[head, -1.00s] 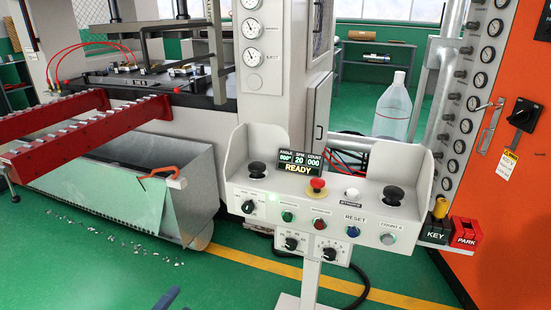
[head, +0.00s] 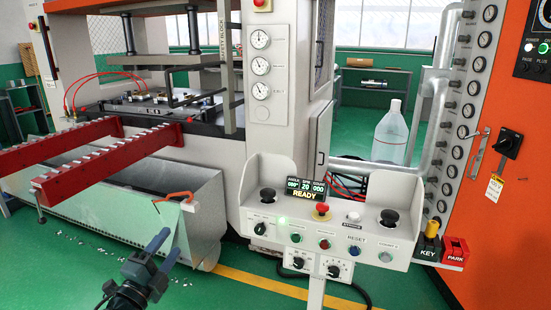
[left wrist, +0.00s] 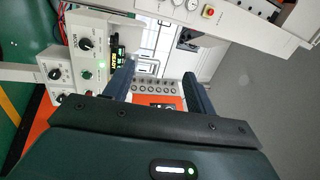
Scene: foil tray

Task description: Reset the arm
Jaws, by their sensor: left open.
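My left gripper (head: 167,245) is at the lower left of the head view, in front of the metal bin and left of the control console (head: 330,233). In the left wrist view my left gripper (left wrist: 160,82) has its two dark fingers apart with nothing between them. The console also shows sideways at the left of that view (left wrist: 75,30). The console has a lit screen (head: 306,189) reading READY, a red mushroom button (head: 321,208) and a blue button (head: 354,249) by the label RESET. My right gripper is not in view.
A metal bin (head: 110,215) with an orange-handled panel stands at left below red rails (head: 105,165). A clear bottle (head: 391,133) stands behind the console. An orange cabinet (head: 490,225) is at right. The green floor is open in front, with scraps near the bin.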

